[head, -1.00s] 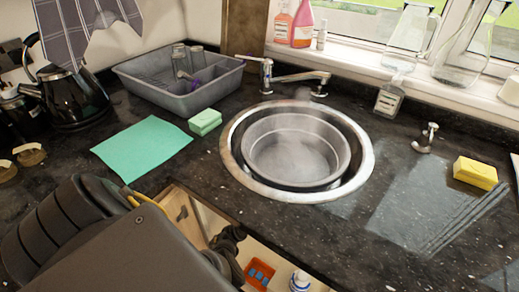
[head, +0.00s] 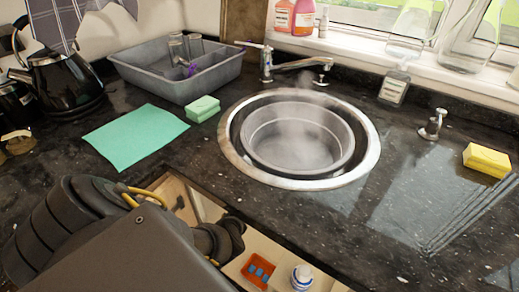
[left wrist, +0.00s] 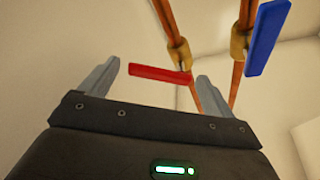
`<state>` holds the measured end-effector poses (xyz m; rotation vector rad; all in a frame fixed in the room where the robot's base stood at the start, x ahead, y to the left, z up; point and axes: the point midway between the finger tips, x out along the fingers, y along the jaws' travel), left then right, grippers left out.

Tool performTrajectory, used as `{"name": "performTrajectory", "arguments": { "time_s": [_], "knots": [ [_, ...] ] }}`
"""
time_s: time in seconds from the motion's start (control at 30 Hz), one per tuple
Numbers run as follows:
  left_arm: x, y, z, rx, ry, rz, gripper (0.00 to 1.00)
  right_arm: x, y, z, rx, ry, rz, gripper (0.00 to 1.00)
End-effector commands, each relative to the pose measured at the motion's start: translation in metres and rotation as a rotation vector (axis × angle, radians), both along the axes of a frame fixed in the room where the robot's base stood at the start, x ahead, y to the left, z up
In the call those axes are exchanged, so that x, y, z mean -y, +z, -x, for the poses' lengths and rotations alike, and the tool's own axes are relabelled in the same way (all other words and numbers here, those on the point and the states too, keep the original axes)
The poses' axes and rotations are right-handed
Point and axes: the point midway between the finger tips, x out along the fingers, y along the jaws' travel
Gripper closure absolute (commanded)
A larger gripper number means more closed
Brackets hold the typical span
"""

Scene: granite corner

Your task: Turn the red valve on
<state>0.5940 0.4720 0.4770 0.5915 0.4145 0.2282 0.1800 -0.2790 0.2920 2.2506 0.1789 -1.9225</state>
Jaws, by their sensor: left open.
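The red valve handle (left wrist: 160,74) is a flat red lever in the left wrist view. It lies crosswise to its copper pipe (left wrist: 165,12), with its right end by the brass valve body (left wrist: 180,54). My left gripper (left wrist: 158,68) is open, with one finger on each side of the lever in the picture. Whether a finger touches it cannot be told. In the head view my left arm (head: 130,235) reaches down into the cupboard opening below the worktop, and its gripper is hidden there. My right gripper is not in view.
A blue lever (left wrist: 268,38) sits on a second copper pipe to the right. The cupboard holds an orange tray (head: 249,267) and a white bottle (head: 301,277). The worktop edge borders the opening. Above are a steaming sink basin (head: 300,165) and a green cloth (head: 134,138).

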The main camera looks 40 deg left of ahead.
Motion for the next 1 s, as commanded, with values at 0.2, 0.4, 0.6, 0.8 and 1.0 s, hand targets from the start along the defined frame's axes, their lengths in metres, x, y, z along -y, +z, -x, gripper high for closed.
{"name": "performTrajectory", "arguments": {
  "time_s": [0.2,0.4,0.6,0.8,1.0],
  "knots": [
    [0.000,0.000,0.000,0.000,0.000,0.000,0.21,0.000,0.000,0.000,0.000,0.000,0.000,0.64],
    [0.000,0.000,0.000,0.000,0.000,0.000,0.48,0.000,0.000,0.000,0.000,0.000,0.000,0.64],
    [0.000,0.000,0.000,0.000,0.000,-0.004,0.56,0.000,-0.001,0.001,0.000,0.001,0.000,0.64],
    [0.001,0.000,0.000,-0.006,-0.002,-0.053,0.56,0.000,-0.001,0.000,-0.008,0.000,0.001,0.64],
    [0.004,0.001,0.000,-0.020,-0.001,-0.178,0.56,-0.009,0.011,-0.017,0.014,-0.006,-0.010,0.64]
  ]
}}
